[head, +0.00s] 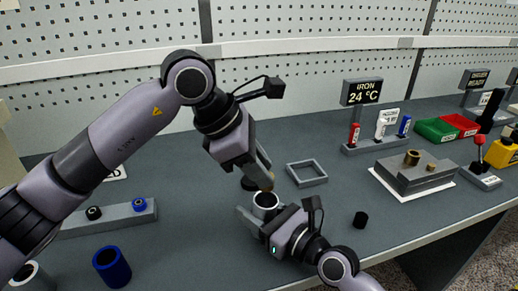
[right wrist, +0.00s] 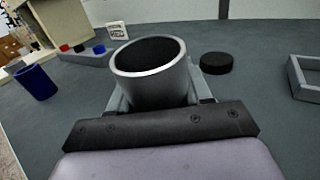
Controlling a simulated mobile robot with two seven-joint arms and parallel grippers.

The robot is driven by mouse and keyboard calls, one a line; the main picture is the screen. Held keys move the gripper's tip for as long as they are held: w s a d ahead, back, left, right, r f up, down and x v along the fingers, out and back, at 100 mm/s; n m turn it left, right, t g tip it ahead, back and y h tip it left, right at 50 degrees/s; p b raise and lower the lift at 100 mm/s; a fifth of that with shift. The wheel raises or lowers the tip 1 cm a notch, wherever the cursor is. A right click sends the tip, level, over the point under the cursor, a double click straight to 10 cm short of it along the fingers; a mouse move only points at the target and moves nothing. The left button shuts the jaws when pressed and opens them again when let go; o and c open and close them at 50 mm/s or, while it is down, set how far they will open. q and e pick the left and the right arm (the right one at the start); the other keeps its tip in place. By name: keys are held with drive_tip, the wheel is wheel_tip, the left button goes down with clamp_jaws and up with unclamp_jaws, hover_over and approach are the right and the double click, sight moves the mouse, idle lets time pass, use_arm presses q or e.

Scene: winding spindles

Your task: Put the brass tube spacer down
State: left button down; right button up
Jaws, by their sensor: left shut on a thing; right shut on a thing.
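My left gripper (head: 264,176) points down and is shut on a small brass-brown piece (head: 268,186), which I take to be the brass tube spacer. Its fingers hide most of the piece. In the head view it appears just above the mouth of a silver-grey cup (head: 266,200); I cannot tell the gap. My right gripper (head: 258,213) is shut on this cup, which also shows in the right wrist view (right wrist: 152,88), upright with a dark, open mouth. The left gripper and the piece do not show in the right wrist view.
A black disc (right wrist: 216,63) lies behind the cup. A grey square frame (head: 306,173) lies beyond, a black cylinder (head: 360,220) at right. A grey block (head: 414,174) bears brass parts. A blue cup (head: 112,266) stands at left. The bench between is mostly clear.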

use_arm(q)
drive_tip(key=shift+f, duration=2)
use_arm(e)
drive_tip(key=shift+f, duration=0.3)
use_arm(q)
drive_tip(key=c, duration=0.8)
unclamp_jaws()
drive_tip(key=shift+r, duration=0.1)
wheel_tip(320, 180, up, 7)
